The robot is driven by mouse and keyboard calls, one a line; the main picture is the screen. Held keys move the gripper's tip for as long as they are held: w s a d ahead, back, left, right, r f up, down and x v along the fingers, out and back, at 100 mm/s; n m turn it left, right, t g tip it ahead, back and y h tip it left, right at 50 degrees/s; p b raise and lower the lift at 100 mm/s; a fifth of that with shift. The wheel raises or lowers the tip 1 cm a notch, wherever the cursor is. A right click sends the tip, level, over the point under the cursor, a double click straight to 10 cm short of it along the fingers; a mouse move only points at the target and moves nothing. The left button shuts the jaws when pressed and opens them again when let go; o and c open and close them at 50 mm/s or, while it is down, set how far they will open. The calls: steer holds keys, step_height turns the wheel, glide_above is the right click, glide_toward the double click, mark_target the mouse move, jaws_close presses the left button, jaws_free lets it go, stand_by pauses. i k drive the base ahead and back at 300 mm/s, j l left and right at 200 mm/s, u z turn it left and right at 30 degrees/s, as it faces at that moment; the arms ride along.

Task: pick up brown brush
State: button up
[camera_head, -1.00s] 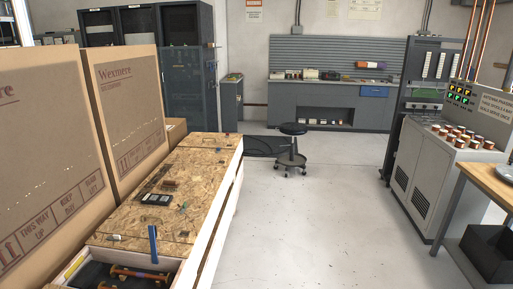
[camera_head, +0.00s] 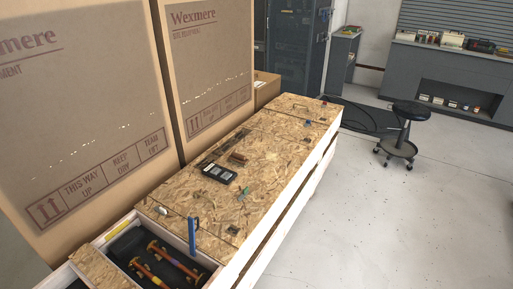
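A small brown object (camera_head: 238,157), which may be the brown brush, lies on the chipboard top of a long wooden crate (camera_head: 262,177). It is too small to tell its bristles or handle apart. It sits just beyond a black device (camera_head: 219,173) with pale panels, apart from the other small items on the crate. My gripper is not in view.
A blue upright piece (camera_head: 192,236) stands at the crate's near end, by an open compartment with orange-brown rods (camera_head: 158,272). Tall cardboard boxes (camera_head: 90,90) line the crate's left side. Floor to the right is clear up to a black stool (camera_head: 408,112).

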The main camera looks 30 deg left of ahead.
mark_target(239, 159)
steer(key=i, duration=1.4)
steer(key=i+u, duration=0.4)
steer(key=i+l+u, duration=0.2)
steer(key=i+u, duration=0.15)
steer(key=i, duration=0.25)
steer(key=i+u, duration=0.15)
steer(key=u, duration=0.25)
steer(key=i+u, duration=0.15)
steer(key=u, duration=0.25)
steer(key=i+u, duration=0.1)
steer(key=u, duration=0.25)
steer(key=i+u, duration=0.15)
steer(key=u, duration=0.25)
steer(key=i+l+u, duration=0.1)
steer(key=u, duration=0.25)
steer(key=i+l+u, duration=0.15)
steer(key=i+u, duration=0.2)
steer(key=k, duration=0.05)
